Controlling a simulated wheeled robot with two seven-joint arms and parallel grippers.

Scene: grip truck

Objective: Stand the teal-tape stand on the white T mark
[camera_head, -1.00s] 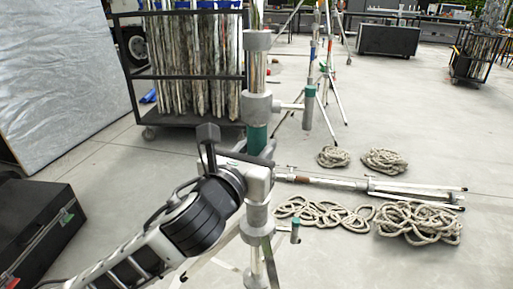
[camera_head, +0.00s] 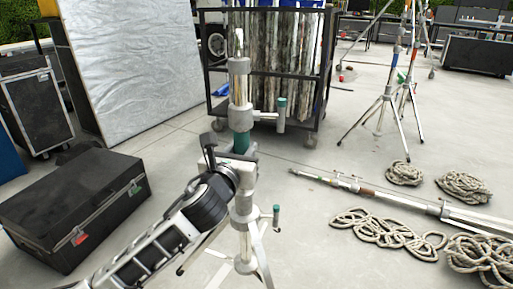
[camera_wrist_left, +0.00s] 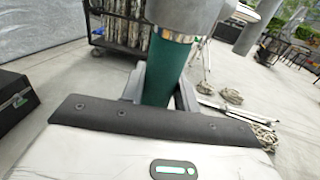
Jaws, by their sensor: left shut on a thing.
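The teal-tape stand (camera_head: 243,205) is a grey metal column with a teal band, upright in front of me. My left gripper (camera_head: 238,150) is shut on it at the teal band. In the left wrist view the teal band (camera_wrist_left: 168,65) sits between the two fingers (camera_wrist_left: 160,88). The stand's legs spread low near the bottom of the head view; whether all feet touch the floor I cannot tell. White tape strips (camera_head: 216,253), probably part of the T mark, show on the floor just left of the stand's lower part. My forearm and the stand hide some floor there. My right gripper is out of view.
A black case (camera_head: 75,205) lies at left, before a silver panel (camera_head: 135,60). A black cart (camera_head: 268,70) of poles stands behind the stand. Rope coils (camera_head: 390,230) and a lying stand (camera_head: 370,190) are at right. Another stand (camera_head: 388,100) is farther back.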

